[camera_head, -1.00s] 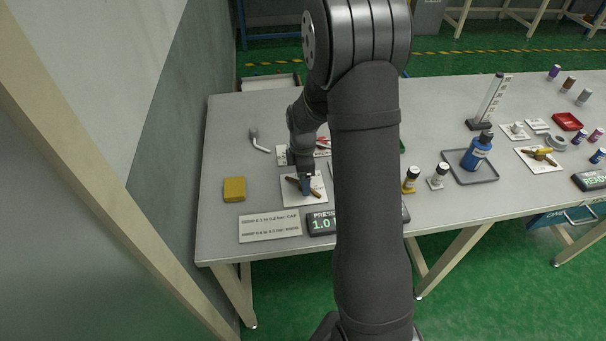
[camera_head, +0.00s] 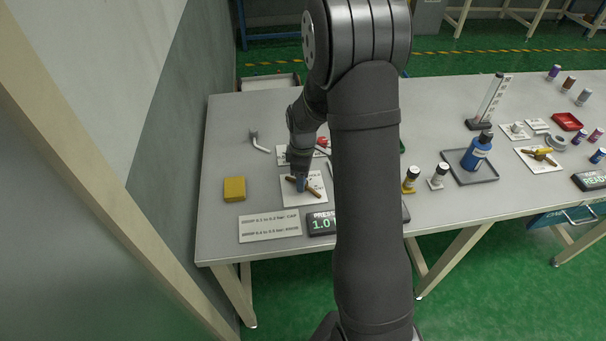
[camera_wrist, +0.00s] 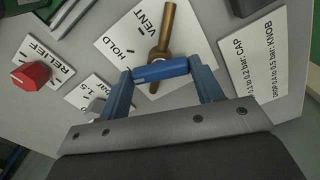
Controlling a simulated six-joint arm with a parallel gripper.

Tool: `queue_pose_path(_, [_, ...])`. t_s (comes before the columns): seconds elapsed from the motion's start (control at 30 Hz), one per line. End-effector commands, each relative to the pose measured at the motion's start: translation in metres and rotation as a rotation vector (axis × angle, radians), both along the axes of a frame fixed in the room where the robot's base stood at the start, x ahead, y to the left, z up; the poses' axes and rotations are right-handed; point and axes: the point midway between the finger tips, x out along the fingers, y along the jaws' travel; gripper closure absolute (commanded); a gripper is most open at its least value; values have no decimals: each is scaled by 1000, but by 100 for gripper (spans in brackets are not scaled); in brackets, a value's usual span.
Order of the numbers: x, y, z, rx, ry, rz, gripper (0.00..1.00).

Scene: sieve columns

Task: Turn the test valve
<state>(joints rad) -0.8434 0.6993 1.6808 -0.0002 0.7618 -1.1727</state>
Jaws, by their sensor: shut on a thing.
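The test valve is a brass pipe (camera_wrist: 168,38) with a blue lever (camera_wrist: 160,70) on a white plate (camera_wrist: 112,40) marked HOLD and VENT. In the wrist view the blue lever lies roughly across the pipe, between my two fingers. My gripper (camera_wrist: 161,76) is shut on the lever. In the head view my gripper (camera_head: 302,184) is over the plate (camera_head: 315,196) and the brass pipe (camera_head: 312,190) shows beside it. Fingers and arm hide part of the lever there. I cannot tell exactly which mark it points to.
A red RELIEF knob (camera_wrist: 31,75) is left of the valve in the wrist view. A yellow block (camera_head: 234,189), a printed sign (camera_head: 270,226) and a pressure display (camera_head: 321,223) showing 1.0 are nearby. My arm hides part of the table.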

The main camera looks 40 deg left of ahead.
Motion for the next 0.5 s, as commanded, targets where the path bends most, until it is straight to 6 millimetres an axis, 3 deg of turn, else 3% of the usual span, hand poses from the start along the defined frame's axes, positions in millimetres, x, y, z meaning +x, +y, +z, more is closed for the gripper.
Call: queue_pose_path(0.5, [0,0,0,1,0,-361,63])
